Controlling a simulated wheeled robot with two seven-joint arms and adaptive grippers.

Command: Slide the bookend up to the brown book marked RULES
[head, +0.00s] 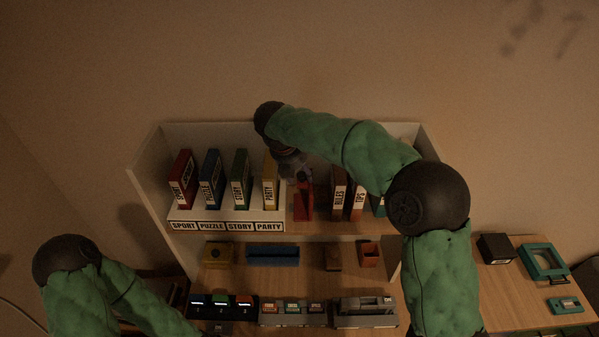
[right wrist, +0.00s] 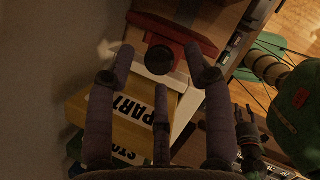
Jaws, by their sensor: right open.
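The red bookend (head: 304,203) stands on the upper shelf, between the yellow PARTY book (head: 270,182) and the brown RULES book (head: 339,190). A gap of bare shelf lies between bookend and RULES book. My right gripper (head: 300,175) is above and beside the bookend, fingers pointing down. In the right wrist view my right gripper (right wrist: 160,68) is open, its fingers spread around a dark round knob (right wrist: 160,60) next to the red bookend (right wrist: 197,40); contact is unclear. My left arm is low at the left; its gripper (head: 215,328) is dark and mostly cut off.
Red, blue, green and yellow books stand in a white labelled rack (head: 200,214) left of the bookend. The TIPS book (head: 358,195) is right of RULES. My right arm hides the shelf's right part. Small boxes and devices (head: 292,308) fill the levels below.

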